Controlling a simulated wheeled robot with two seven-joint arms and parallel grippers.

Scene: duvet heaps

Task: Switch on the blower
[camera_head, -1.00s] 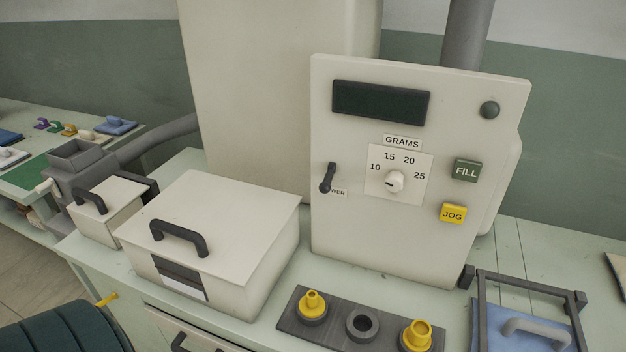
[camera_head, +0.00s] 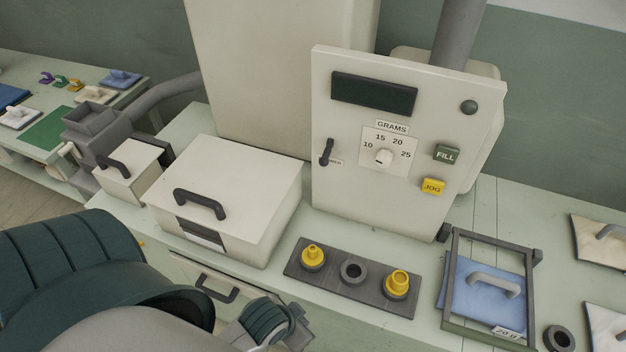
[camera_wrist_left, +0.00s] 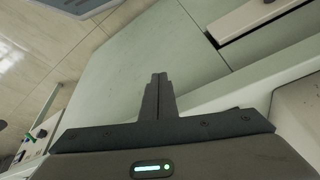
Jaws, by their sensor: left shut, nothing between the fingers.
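The control panel (camera_head: 345,195) stands upright at the back of the bench in the head view. A black lever switch (camera_head: 326,152) sits at its left edge, tilted slightly, beside a small label whose first letters are hidden behind the lever. My left arm comes in from the lower left, its wrist low in front of the bench drawer, well below and left of the lever. In the left wrist view my left gripper (camera_wrist_left: 158,80) is shut and empty, its fingers together. My right gripper is not in view.
A lidded white box (camera_head: 230,180) with a black handle stands left of the panel. A dark strip (camera_head: 322,277) with yellow fittings lies in front. The panel also carries a dial (camera_head: 384,156), a green FILL button (camera_head: 446,153) and a yellow JOG button (camera_head: 433,186). A grey frame (camera_head: 447,262) surrounds a blue bag at right.

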